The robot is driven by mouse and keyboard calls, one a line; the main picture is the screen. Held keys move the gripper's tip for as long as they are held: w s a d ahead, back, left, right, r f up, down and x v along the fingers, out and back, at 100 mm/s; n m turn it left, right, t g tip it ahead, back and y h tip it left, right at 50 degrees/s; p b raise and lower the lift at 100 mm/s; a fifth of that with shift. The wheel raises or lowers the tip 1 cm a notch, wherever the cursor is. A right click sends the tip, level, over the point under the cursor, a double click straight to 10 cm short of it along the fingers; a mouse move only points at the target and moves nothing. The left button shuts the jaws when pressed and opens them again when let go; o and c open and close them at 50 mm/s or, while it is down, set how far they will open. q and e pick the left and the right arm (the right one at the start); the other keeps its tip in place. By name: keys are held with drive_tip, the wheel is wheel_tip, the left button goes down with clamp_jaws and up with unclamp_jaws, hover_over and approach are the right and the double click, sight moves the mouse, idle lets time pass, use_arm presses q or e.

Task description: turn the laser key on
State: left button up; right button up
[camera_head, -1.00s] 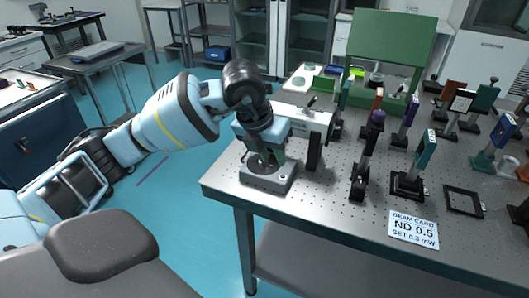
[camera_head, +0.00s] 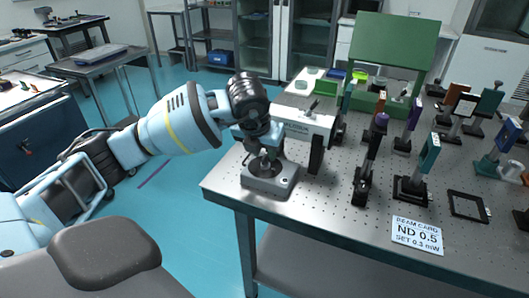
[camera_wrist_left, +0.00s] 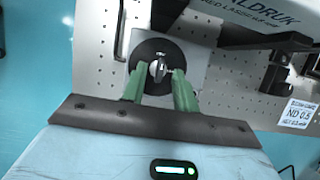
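The laser key is a small silver key (camera_wrist_left: 158,68) in a round black dial (camera_wrist_left: 149,50) on a grey box. It stands between the fingertips in the left wrist view. The grey key box (camera_head: 283,183) sits at the near left corner of the table in the head view. My left gripper (camera_wrist_left: 157,76) has green fingers, spread apart on either side of the key, with a visible gap. Contact with the key cannot be made out. In the head view the left gripper (camera_head: 265,152) hangs over the dial. My right gripper is not in view.
A white laser housing (camera_head: 303,121) stands just behind the box. Several posts with optics fill the perforated table (camera_head: 335,212) to the right. A card reading ND 0.5 (camera_head: 417,235) lies near the front edge. A green panel (camera_head: 395,38) stands at the back.

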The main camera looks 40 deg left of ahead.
use_arm(q)
drive_tip(key=shift+w+f, duration=0.15)
drive_tip(key=shift+f, duration=0.35)
clamp_jaws()
